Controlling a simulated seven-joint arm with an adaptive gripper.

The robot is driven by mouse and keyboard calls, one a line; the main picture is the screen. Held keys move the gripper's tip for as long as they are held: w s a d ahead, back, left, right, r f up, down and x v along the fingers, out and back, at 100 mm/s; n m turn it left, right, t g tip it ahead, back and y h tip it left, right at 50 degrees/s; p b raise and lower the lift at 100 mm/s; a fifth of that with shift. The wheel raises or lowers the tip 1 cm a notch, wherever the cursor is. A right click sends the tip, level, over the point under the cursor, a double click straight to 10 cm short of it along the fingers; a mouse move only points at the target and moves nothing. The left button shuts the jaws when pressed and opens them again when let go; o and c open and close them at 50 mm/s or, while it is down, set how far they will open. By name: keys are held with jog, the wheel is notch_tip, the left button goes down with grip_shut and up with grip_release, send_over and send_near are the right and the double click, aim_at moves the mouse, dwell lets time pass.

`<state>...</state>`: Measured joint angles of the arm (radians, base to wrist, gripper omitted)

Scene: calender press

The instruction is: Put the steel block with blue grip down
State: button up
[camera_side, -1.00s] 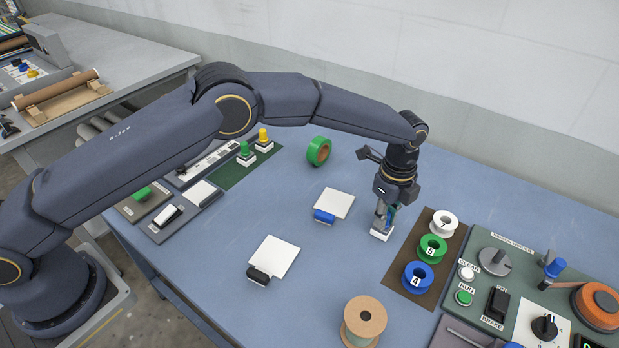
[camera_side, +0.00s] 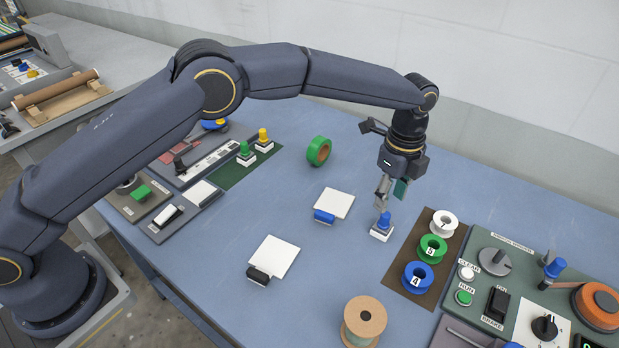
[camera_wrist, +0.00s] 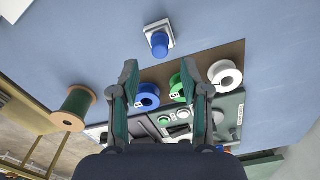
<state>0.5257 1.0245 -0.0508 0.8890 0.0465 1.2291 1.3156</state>
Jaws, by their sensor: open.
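The steel block with blue grip (camera_side: 381,230) stands upright on the blue table, just left of the brown mat with spools. In the wrist view the block (camera_wrist: 158,41) shows from above, beyond the fingertips and clear of them. My gripper (camera_side: 390,195) is open and empty, a little above the block's blue grip. In the wrist view the two fingers of my gripper (camera_wrist: 130,82) are spread apart with nothing between them.
A brown mat (camera_side: 402,281) holds white, green and blue spools (camera_side: 418,277) close to the right. Two white pads (camera_side: 273,256) with clips lie to the left. A green tape roll (camera_side: 318,151) stands behind. A control panel (camera_side: 484,262) is at right.

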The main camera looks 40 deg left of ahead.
aim_at(386, 214)
jog(key=s+a+r+n+t, duration=0.1)
jog(key=a+r+n, duration=0.3)
jog(key=r, duration=0.5)
jog(key=s+a+r+n+t, duration=0.1)
jog(key=s+a+r, duration=0.1)
jog(key=a+r, duration=0.5)
jog(key=s+a+r+n, duration=0.5)
jog(key=s+a+r, duration=0.1)
jog(key=a, duration=0.1)
jog(key=s+a+f+n+t, duration=0.1)
jog(key=s+a+n, duration=0.4)
jog(key=s, duration=0.5)
jog(key=s+a+f+n+t, duration=0.2)
jog(key=s+a+n, duration=0.4)
jog(key=s, duration=0.4)
jog(key=shift+s+a+f+n+t, duration=0.25)
jog(key=shift+a+f+n+t, duration=0.05)
jog(key=shift+a, duration=0.25)
